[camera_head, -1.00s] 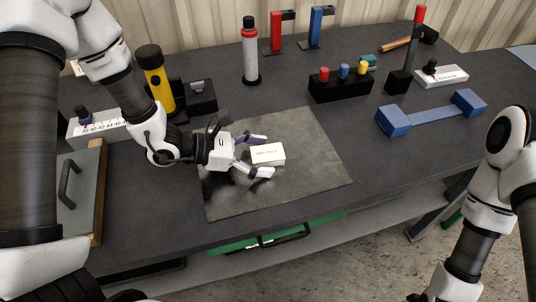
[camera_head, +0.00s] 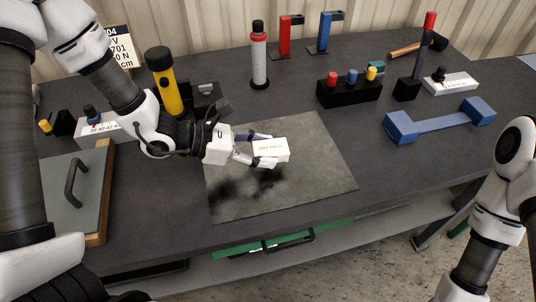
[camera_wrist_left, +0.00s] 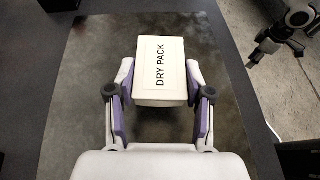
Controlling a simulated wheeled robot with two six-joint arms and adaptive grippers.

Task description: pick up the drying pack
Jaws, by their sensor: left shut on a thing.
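The drying pack (camera_head: 271,150) is a small white box. In the left wrist view the drying pack (camera_wrist_left: 161,70) shows the words "DRY PACK" on its top. My left gripper (camera_head: 258,150) is shut on it, with one finger on each side; both fingers also show in the left wrist view (camera_wrist_left: 161,103). The pack appears to be held above the grey mat (camera_head: 310,185), and a dark shadow lies on the mat below the gripper. My right arm shows at the right edge of the head view, but its gripper is out of the picture.
A panel with a handle (camera_head: 75,185) lies at the left. A yellow torch (camera_head: 165,80), a spray-type bottle (camera_head: 259,55), a black block with coloured knobs (camera_head: 348,92) and a blue bracket (camera_head: 440,121) stand around the mat. The mat's right part is clear.

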